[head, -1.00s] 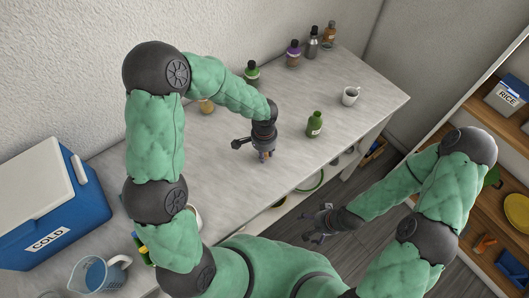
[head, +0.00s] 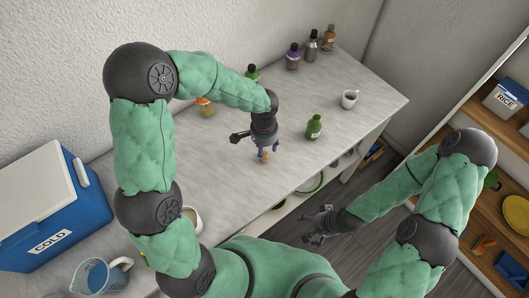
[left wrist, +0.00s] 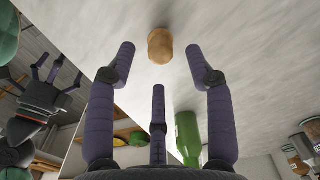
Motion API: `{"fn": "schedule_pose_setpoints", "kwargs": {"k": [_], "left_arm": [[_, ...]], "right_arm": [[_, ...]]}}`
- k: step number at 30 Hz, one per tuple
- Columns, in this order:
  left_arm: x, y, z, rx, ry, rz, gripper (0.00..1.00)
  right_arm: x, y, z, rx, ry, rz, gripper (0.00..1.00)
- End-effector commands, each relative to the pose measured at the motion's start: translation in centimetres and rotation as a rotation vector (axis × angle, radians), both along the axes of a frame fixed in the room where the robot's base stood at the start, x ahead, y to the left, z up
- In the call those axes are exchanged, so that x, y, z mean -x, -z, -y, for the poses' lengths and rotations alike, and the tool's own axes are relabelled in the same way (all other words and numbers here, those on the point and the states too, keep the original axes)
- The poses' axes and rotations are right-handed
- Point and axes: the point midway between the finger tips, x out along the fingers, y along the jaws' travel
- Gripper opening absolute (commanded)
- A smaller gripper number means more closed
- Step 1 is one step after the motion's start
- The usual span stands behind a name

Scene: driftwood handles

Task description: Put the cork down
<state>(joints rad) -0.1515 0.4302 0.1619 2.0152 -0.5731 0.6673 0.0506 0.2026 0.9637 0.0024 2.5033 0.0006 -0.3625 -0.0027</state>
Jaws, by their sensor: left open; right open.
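The cork is a small tan-brown stub. In the left wrist view the cork (left wrist: 160,46) stands out against the grey worktop just beyond my fingertips, with clear space between it and each finger. In the head view the cork (head: 264,157) shows small at the fingertips, on the worktop (head: 225,205). My left gripper (head: 264,150) is over the worktop, pointing down, with its fingers spread and nothing held; its fingers (left wrist: 160,65) also show in the left wrist view. My right gripper (head: 318,230) is open and empty, out in front of the worktop's edge.
A green bottle (head: 314,127) and a white mug (head: 350,98) stand right of my left gripper. Several bottles line the back. A blue cooler (head: 50,215) and a measuring jug (head: 98,275) are at left. A shelf (head: 480,150) stands right. Worktop around the cork is clear.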

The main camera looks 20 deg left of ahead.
Motion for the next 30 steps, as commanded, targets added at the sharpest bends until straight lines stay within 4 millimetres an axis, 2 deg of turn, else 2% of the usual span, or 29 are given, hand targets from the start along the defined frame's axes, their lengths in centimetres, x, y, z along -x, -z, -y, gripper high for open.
{"fn": "schedule_pose_setpoints", "kwargs": {"k": [1,6,12,30], "left_arm": [[-0.1,-1.4,0.0,-0.001,-0.001,0.004,0.53],[0.0,-4.3,0.0,0.000,-0.001,0.002,0.53],[0.0,-6.4,0.0,0.000,0.000,0.001,0.53],[0.0,-6.8,0.0,-0.001,0.000,-0.001,0.53]], "right_arm": [[0.0,-0.4,0.0,0.000,0.000,0.000,0.97],[0.0,-0.9,0.0,0.000,0.000,0.000,0.97],[0.0,-1.1,0.0,0.000,0.000,0.000,0.97],[0.0,-1.1,0.0,0.000,0.000,0.000,0.97]]}}
